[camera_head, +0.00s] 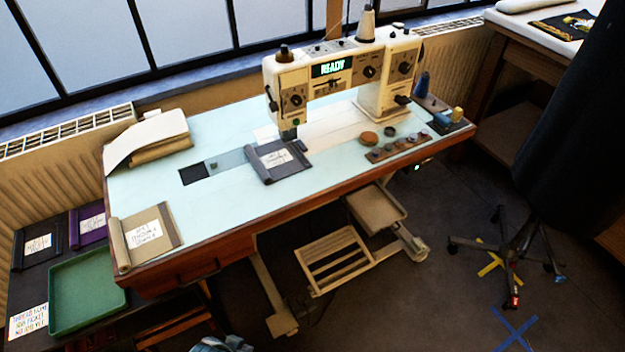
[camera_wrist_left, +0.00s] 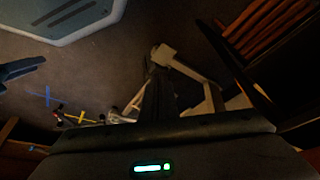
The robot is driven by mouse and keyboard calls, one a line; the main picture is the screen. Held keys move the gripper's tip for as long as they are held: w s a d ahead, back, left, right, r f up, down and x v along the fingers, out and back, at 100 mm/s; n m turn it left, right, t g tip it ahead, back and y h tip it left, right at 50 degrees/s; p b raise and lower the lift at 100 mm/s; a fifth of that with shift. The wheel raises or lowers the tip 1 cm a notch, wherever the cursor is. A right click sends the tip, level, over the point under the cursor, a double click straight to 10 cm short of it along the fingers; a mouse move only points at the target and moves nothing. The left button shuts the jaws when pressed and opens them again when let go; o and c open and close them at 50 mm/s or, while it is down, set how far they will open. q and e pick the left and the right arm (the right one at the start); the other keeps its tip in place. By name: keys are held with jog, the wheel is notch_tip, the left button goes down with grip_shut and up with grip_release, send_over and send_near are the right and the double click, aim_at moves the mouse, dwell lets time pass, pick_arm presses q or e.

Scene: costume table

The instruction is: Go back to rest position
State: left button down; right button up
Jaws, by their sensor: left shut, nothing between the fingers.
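My left gripper (camera_wrist_left: 38,63) shows as a dark pointed shape at the left edge of the left wrist view. It looks shut, with nothing held, and hangs over the dark floor, apart from any object. My right gripper is in neither view. In the head view the sewing table (camera_head: 345,155) has a cream sewing machine (camera_head: 288,88) whose display reads READY. A grey labelled folder (camera_head: 273,162) lies by its needle area. A tan labelled folder (camera_head: 146,237) lies at the table's left front corner.
A green tray (camera_head: 87,292) sits low at the left beside purple (camera_head: 88,226) and black (camera_head: 38,243) folders. A folded cloth (camera_head: 150,140) lies at the table's back left. A wheeled chair base (camera_head: 512,248) stands at the right. Open floor shows near the blue cross (camera_head: 515,328).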

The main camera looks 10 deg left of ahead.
pick_arm(q)
notch_tip(320, 180, down, 20)
jog(key=s+d+t, duration=0.1)
jog(key=s, duration=0.1)
jog(key=shift+s+d+f+h+p, duration=0.2)
jog(key=shift+s+d+h+p, duration=0.1)
jog(key=shift+d+p, duration=0.1)
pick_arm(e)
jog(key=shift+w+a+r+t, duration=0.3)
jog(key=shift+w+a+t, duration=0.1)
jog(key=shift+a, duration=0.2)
